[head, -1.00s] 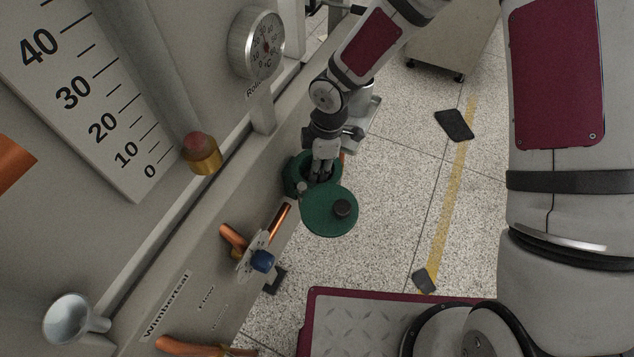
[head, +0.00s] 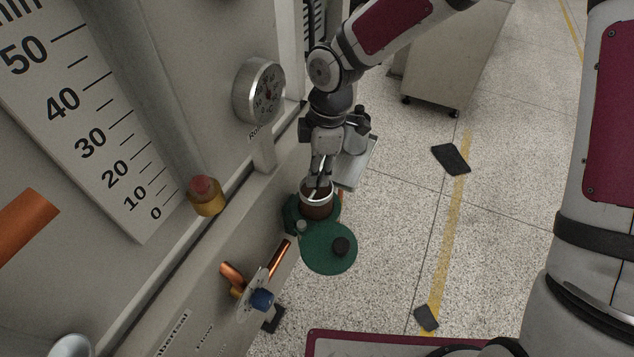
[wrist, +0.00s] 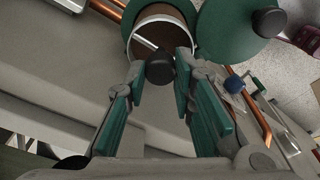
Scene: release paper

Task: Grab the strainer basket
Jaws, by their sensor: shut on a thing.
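The strainer basket (head: 317,207) is a reddish-brown cylinder with a pale rim and a thin handle across its top. It stands up out of the green strainer housing (head: 291,214); whether its bottom is clear of the housing is hidden. My gripper (head: 320,182) is above the basket, shut on its handle. In the wrist view the basket's round opening (wrist: 174,36) lies just beyond my gripper (wrist: 161,80), whose green-padded fingers close around a dark knob (wrist: 160,69) on the handle.
The round green lid (head: 328,252) is swung open beside the housing. Copper pipes and a blue-knobbed valve (head: 262,299) are in front. A dial gauge (head: 259,92) and a wall panel are at left. Open floor lies to the right.

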